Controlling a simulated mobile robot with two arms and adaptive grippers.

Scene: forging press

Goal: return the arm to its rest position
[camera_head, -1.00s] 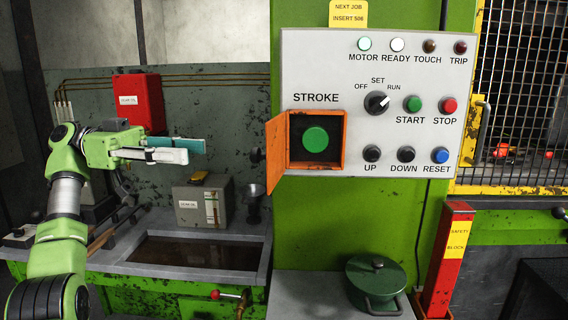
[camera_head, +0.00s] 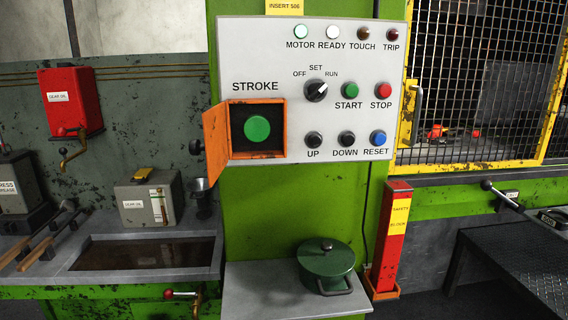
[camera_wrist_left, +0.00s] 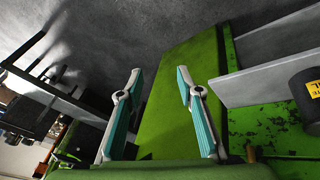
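My left gripper (camera_wrist_left: 160,110) shows in the left wrist view with its two teal-padded fingers apart and nothing between them. Beyond it are a green surface and a grey floor or wall. In the head view neither of my arms or grippers shows. The control panel (camera_head: 300,180) is not touched by anything of mine there. Its orange stroke box (camera_head: 284,125) has its cover swung open to the left, and the green stroke button (camera_head: 256,129) is exposed. The motor and ready lamps are bright.
A green lidded pot (camera_head: 327,265) stands on a grey shelf (camera_head: 245,300) below the panel. A red safety block post (camera_head: 389,245) stands to its right. A yellow-framed mesh guard (camera_head: 480,80) is at the right.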

